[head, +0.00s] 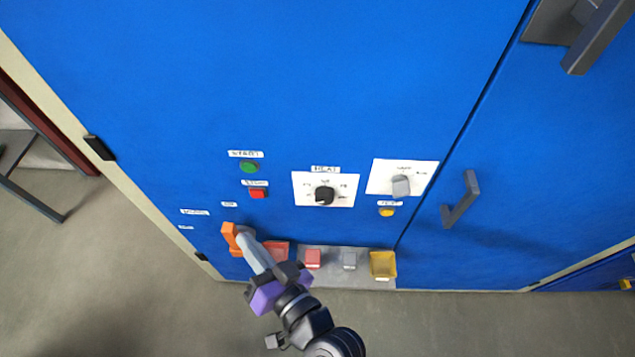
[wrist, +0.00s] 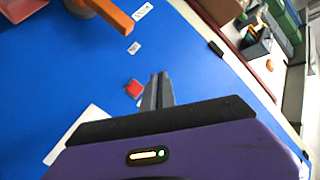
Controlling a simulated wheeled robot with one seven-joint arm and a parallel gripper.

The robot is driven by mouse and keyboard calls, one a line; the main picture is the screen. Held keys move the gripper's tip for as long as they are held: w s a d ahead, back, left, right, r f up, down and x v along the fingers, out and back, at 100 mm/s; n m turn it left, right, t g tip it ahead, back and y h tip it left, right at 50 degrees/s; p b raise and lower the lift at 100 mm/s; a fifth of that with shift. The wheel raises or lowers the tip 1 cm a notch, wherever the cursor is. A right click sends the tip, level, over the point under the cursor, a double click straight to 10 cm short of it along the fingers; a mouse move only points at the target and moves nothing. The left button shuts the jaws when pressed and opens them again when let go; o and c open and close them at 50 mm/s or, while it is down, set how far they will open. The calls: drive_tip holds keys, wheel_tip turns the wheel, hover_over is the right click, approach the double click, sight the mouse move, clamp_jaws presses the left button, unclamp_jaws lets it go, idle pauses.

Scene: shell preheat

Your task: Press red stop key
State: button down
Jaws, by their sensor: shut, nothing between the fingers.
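The red stop key (head: 258,193) is a small red square under its label on the blue front, below the green start key (head: 249,167). My gripper (head: 244,236) is shut and empty, its grey fingers pointing up at the panel. In the head view the fingertips lie below the stop key and overlap an orange handle (head: 229,236). In the wrist view the shut fingertips (wrist: 160,77) are just right of a red square (wrist: 134,89), which looks like the stop key. I see no contact; the depth gap is unclear.
To the right are a black heat knob (head: 325,195), a grey knob (head: 401,185), a yellow button (head: 387,212) and a door handle (head: 461,200). The upper panel is bare.

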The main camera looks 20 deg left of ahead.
sight(258, 193)
drive_tip(key=shift+s+d+f+g, duration=0.15)
drive_tip(key=shift+s+f+g, duration=0.1)
drive_tip(key=shift+f, duration=0.15)
drive_tip(key=shift+s+d+f+g, duration=0.15)
drive_tip(key=shift+s+f+g, duration=0.1)
drive_tip(key=shift+f, duration=0.15)
drive_tip(key=shift+w, duration=0.15)
drive_tip(key=w+a+b, duration=0.1)
drive_tip(key=w+a, duration=0.1)
drive_tip(key=w, duration=0.6)
drive_tip(key=shift+w, duration=0.2)
drive_tip(key=shift+w, duration=0.1)
idle(1.5)
drive_tip(key=shift+w+a+b, duration=0.15)
drive_tip(key=shift+w+b, duration=0.15)
drive_tip(key=shift+b, duration=0.05)
